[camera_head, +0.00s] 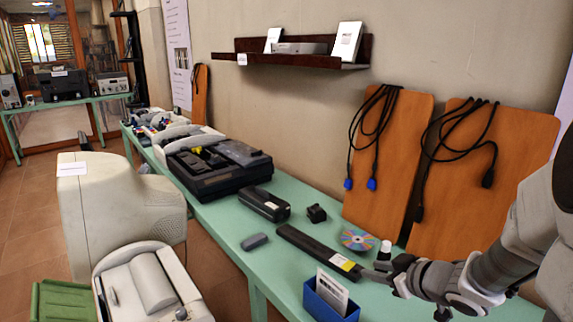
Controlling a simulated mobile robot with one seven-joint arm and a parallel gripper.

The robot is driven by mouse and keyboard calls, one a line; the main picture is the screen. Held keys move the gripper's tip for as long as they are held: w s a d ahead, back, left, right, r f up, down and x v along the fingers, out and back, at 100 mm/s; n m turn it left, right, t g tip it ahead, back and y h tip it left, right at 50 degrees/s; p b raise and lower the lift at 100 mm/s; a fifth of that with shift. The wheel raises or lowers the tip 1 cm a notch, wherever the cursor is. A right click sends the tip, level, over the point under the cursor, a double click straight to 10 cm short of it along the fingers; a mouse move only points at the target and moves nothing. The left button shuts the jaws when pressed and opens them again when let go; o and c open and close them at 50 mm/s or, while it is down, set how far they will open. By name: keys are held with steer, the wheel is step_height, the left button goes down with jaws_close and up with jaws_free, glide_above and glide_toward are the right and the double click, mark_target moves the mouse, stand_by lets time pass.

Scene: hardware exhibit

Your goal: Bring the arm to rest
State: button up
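My arm comes in from the right edge of the head view, over the near end of the green table (222,214). My gripper (378,270) is at its left end, low over the table, by the end of a long black bar with a yellow label (318,250). A disc (357,239) lies just behind it. The gripper's fingers are small and partly merged with dark and white parts, so I cannot tell whether they are open or hold anything.
A blue box with cards (331,296) stands just left of the gripper. Two brown boards with cables (388,160) lean on the wall behind the arm. A black device (264,204) and a small grey one (254,241) lie farther left. A dark shelf (290,58) hangs above.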

step_height(320, 180, up, 12)
steer(key=s+a+m+g+h+p, duration=0.1)
steer(key=s+m+h+p, duration=0.1)
steer(key=m+h, duration=0.35)
steer(key=s+a+r+g, duration=0.3)
steer(key=s+a, duration=0.5)
steer(key=s, duration=0.3)
steer(key=s+f+m+g+y, duration=0.1)
steer(key=s, duration=0.7)
steer(key=shift+s+d, duration=0.2)
steer(key=shift+d, duration=0.2)
